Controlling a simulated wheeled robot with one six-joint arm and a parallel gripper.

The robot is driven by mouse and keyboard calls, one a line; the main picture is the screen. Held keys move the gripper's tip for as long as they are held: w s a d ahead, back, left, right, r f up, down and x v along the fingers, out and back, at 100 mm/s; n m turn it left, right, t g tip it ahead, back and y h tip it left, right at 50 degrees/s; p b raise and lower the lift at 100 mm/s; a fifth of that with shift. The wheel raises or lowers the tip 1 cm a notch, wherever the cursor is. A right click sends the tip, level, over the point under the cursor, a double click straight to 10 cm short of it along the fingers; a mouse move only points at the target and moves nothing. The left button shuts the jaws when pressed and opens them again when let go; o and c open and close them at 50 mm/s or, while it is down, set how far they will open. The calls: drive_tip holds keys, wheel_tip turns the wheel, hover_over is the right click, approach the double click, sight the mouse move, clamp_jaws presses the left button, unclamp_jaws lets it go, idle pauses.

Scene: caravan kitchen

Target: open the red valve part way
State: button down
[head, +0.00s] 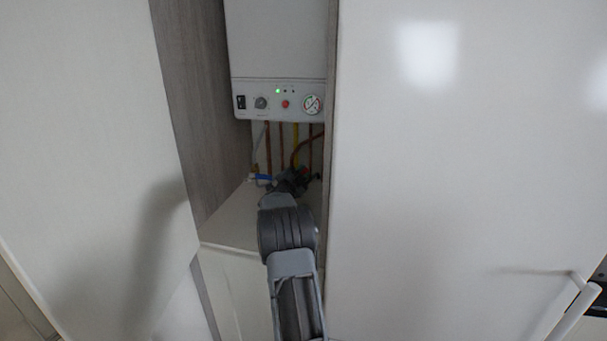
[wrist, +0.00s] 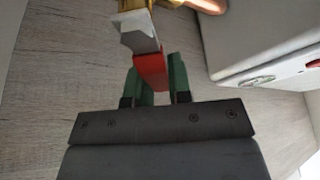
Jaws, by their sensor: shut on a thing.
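The red valve handle (wrist: 150,68) is a flat red lever on a grey metal stem below a brass fitting (wrist: 132,5) in the wrist view. My gripper (wrist: 160,78) has green fingers on either side of the lever's end and is shut on it. In the head view my gripper (head: 292,184) reaches into the recess under the boiler, by the pipes. A bit of red (head: 306,173) shows just beyond it there. My gripper and arm hide most of the valve, so its exact angle cannot be told.
The white boiler (head: 277,45) hangs above the pipes, with a gauge (head: 311,104) at its lower right. A blue valve handle (head: 263,177) sits left of my gripper. A wood-grain side panel (head: 205,100) and a white door (head: 450,150) bound the narrow recess.

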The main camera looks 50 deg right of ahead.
drive_tip(key=c, duration=1)
unclamp_jaws()
drive_tip(key=shift+c, duration=0.2)
drive_tip(key=b+v, duration=0.2)
drive_tip(key=v, duration=1.1)
drive_tip(key=shift+a+b, duration=0.35)
drive_tip(key=shift+a, duration=0.05)
drive_tip(key=shift+f, duration=0.1)
